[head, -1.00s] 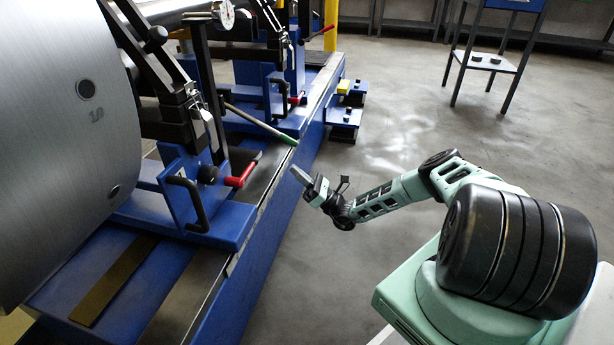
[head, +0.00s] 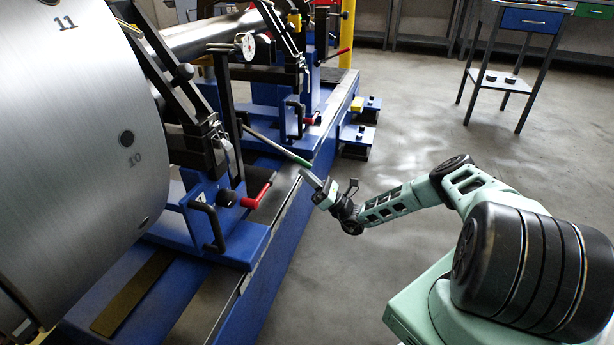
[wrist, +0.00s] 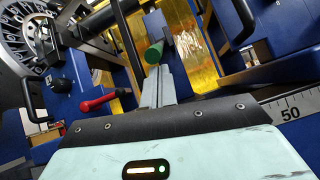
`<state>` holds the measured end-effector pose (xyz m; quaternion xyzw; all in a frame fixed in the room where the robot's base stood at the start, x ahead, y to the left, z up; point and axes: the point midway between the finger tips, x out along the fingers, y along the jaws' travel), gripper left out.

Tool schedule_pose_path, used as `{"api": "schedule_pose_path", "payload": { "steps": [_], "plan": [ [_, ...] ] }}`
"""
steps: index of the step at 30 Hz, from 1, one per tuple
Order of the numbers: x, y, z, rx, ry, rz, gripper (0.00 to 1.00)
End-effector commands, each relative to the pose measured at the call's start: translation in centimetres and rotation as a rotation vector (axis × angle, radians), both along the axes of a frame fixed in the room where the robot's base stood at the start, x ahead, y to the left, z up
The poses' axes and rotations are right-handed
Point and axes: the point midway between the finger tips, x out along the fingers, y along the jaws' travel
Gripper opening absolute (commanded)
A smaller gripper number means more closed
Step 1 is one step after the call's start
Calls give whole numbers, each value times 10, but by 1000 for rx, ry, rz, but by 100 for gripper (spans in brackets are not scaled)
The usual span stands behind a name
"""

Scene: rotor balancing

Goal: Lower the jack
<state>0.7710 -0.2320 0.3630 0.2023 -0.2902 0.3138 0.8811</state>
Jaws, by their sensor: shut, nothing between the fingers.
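The jack itself is not clearly visible; a thin grey lever (head: 268,144) with a green grip (head: 299,160) sticks out between the two blue pedestals, slanting down to the right, and looks like its handle. The green grip also shows in the wrist view (wrist: 154,53), just beyond my fingertips. My gripper (head: 309,178) is shut and empty. Its fingers also show in the wrist view (wrist: 158,88), pressed together and pointing at the grip. The tips are close to the grip's end; I cannot tell whether they touch.
A large grey rotor (head: 75,150) fills the left. The near blue pedestal (head: 205,215) has a red-handled crank (head: 258,195) and a black handle. The blue bed (head: 265,275) runs along the machine. A dial gauge (head: 248,46) stands behind. Open floor lies right; a small table (head: 505,83) stands far back.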

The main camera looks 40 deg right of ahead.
Motion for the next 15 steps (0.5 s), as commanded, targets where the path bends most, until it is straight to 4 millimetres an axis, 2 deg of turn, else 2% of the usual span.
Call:
{"api": "schedule_pose_path", "payload": {
  "steps": [15],
  "plan": [
    [-8, -7, 24, -47, 58, -1, 0]
  ]
}}
